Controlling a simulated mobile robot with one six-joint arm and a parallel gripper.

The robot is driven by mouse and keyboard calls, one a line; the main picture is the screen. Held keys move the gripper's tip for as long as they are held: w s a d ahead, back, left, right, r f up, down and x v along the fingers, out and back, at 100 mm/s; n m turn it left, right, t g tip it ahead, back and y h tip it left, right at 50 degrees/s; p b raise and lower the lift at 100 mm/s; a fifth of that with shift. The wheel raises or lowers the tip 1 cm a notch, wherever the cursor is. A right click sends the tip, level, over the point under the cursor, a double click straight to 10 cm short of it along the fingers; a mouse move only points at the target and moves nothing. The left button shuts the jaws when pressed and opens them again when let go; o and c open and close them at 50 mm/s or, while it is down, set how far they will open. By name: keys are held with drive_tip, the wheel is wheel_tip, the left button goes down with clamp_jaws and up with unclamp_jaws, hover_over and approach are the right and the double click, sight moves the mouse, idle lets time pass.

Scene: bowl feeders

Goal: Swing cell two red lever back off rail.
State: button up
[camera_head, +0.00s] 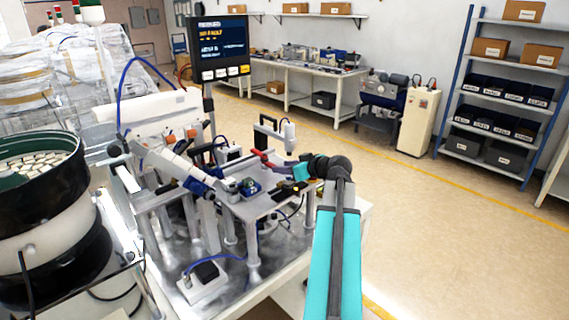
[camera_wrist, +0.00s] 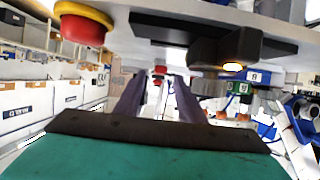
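A red lever (camera_head: 261,156) shows in the head view at the back of the machine's raised plate, just left of my gripper (camera_head: 282,168). My gripper reaches leftward, low over the plate. In the wrist view my gripper (camera_wrist: 160,80) has its two dark fingers apart with a gap between them. A small red part (camera_wrist: 160,70) shows in that gap, at or beyond the fingertips; whether it is the lever or touches a finger I cannot tell. The cell number and rail are too small to make out in the head view.
A red button on a yellow base (camera_wrist: 84,22) and a dark block with a lit lamp (camera_wrist: 228,50) are near my gripper in the wrist view. A black bowl feeder (camera_head: 40,175) stands left. A monitor (camera_head: 218,48) rises behind. Floor at right is clear.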

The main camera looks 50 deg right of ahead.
sight(265, 160)
drive_tip(key=shift+p+x, duration=0.3)
drive_tip(key=shift+x, duration=1.05)
clamp_jaws()
